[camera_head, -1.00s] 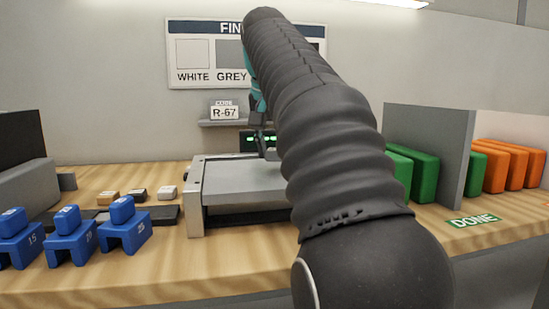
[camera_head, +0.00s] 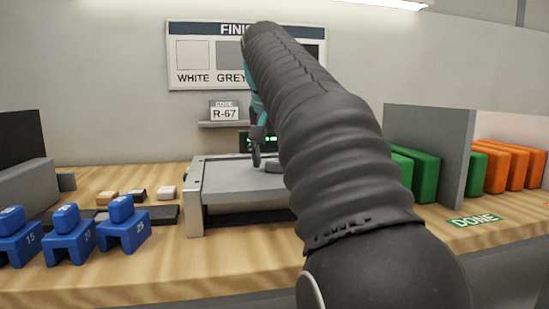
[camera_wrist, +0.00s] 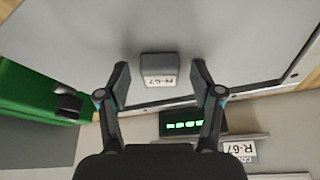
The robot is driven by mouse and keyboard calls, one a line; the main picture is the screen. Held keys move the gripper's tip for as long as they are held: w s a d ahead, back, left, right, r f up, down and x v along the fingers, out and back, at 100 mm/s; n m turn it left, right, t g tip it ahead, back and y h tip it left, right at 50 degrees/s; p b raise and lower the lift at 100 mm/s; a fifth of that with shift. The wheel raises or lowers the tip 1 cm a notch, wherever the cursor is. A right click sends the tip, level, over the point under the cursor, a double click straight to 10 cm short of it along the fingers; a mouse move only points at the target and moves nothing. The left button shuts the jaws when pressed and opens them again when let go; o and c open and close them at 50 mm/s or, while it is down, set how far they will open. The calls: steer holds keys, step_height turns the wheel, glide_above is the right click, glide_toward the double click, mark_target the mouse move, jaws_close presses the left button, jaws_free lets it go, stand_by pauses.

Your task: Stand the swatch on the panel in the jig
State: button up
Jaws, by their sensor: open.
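The swatch is a small grey block with a white R-67 label (camera_wrist: 158,69). In the wrist view it sits on the grey panel (camera_wrist: 215,35), between my open fingertips (camera_wrist: 159,76), with a gap on each side. In the head view the panel (camera_head: 225,180) lies flat in the jig (camera_head: 195,205). One finger of my gripper (camera_head: 256,158) shows just above the panel. My arm hides the right part of the jig and most of the gripper there.
A display with green marks (camera_wrist: 185,124) stands beyond the panel, beside the R-67 code sign (camera_head: 224,112). Blue blocks (camera_head: 68,240) stand at left. Green blocks (camera_head: 424,178) and a grey divider (camera_head: 455,160) stand at right, near the DONE label (camera_head: 473,220).

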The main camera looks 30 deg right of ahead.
steer(key=p+v, duration=0.1)
steer(key=v, duration=0.6)
steer(key=shift+r, duration=0.3)
steer(key=shift+s, duration=0.1)
